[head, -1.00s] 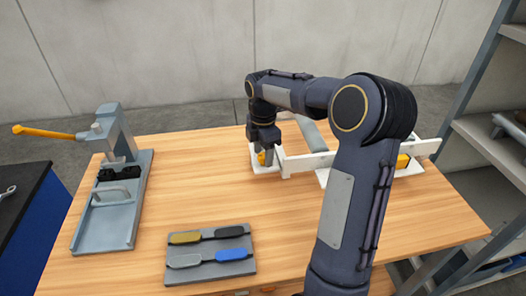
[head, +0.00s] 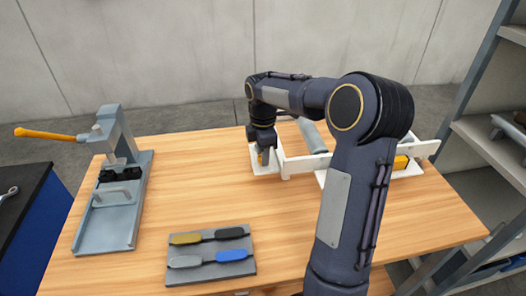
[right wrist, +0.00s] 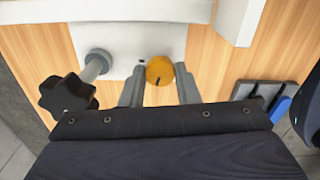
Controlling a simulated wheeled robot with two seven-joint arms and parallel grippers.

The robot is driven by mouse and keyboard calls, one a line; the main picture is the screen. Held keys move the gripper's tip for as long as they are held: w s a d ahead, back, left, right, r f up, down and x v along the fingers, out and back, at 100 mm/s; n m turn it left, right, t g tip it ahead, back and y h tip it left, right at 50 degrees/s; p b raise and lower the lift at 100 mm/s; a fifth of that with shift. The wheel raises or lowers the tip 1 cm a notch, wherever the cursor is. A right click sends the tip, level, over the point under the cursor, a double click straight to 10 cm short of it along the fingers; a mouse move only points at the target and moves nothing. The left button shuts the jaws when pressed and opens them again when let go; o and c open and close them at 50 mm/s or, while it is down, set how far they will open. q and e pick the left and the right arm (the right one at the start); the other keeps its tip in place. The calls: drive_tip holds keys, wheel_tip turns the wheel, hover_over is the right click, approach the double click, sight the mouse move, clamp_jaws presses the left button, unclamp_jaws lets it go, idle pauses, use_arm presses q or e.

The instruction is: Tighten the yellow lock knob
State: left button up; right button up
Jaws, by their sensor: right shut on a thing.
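The yellow lock knob (right wrist: 159,70) is round with a dark mark on its face, and it stands by the white plate of a fixture. My right gripper (right wrist: 159,84) has one grey finger on each side of the knob and is shut on it. In the head view my right gripper (head: 264,157) points down at the left end of the white fixture (head: 305,164); its fingers cover most of the knob there. My left gripper is not in view.
A black star knob (right wrist: 68,97) on a metal shaft sits left of the gripper in the wrist view. A grey clamp press (head: 112,205) with an orange lever stands at the table's left. A grey tray (head: 211,270) holds several coloured-handled pieces. The table's middle is clear.

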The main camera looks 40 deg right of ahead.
drive_tip(key=m, duration=0.3)
drive_tip(key=shift+m+p, duration=0.4)
drive_tip(key=m, duration=0.3)
drive_tip(key=shift+m+p, duration=0.3)
drive_tip(key=shift+p, duration=0.05)
drive_tip(key=m, duration=0.3)
drive_tip(key=shift+m, duration=0.3)
drive_tip(key=shift+m+p, duration=0.5)
drive_tip(key=shift+m, duration=1.3)
drive_tip(key=o, duration=1)
drive_tip(key=shift+c, duration=0.2)
drive_tip(key=shift+r, duration=0.1)
